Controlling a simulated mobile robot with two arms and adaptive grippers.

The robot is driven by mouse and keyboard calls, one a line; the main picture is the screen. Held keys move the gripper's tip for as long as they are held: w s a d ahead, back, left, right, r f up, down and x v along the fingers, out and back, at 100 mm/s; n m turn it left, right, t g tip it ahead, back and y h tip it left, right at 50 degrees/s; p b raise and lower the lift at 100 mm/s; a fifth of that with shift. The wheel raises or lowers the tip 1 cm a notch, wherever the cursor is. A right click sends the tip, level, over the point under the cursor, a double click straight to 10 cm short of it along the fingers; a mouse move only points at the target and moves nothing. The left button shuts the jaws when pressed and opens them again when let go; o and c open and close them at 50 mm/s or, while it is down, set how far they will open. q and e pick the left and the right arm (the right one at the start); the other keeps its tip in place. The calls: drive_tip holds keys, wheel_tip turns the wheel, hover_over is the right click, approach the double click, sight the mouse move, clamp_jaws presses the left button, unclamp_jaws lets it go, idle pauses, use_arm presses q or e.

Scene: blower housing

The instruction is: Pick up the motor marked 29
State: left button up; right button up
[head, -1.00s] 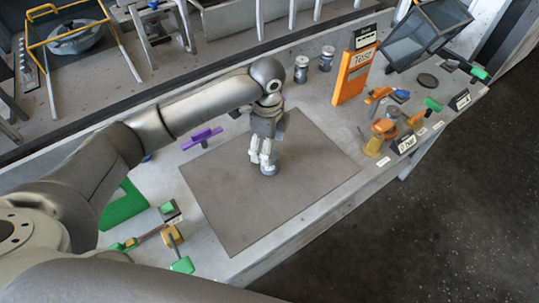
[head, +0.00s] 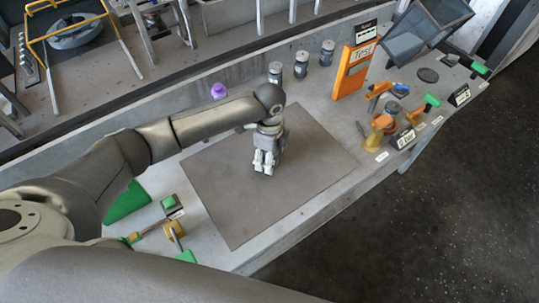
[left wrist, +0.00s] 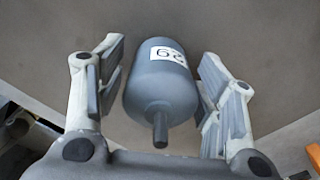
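The motor marked 29 (left wrist: 160,92) shows in the left wrist view as a dark grey cylinder with a white number label and a thin shaft pointing at the camera. My left gripper (left wrist: 163,50) is open, with one finger on each side of the motor. Narrow gaps seem to show between the motor and the finger pads; contact is not clear. My right gripper is not in view.
Several grey cylinders, one a can-like piece (head: 301,64), stand behind the mat. An orange Test board (head: 354,72) stands to their right. Orange and green tools (head: 383,122) lie at the right end. Green blocks (head: 125,203) lie at the left. The mat's front is clear.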

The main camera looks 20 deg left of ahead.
use_arm(q)
drive_tip(key=c, duration=0.9)
drive_tip(key=shift+c, duration=0.5)
drive_tip(key=shift+w+r, duration=0.1)
drive_tip(key=shift+r, duration=0.05)
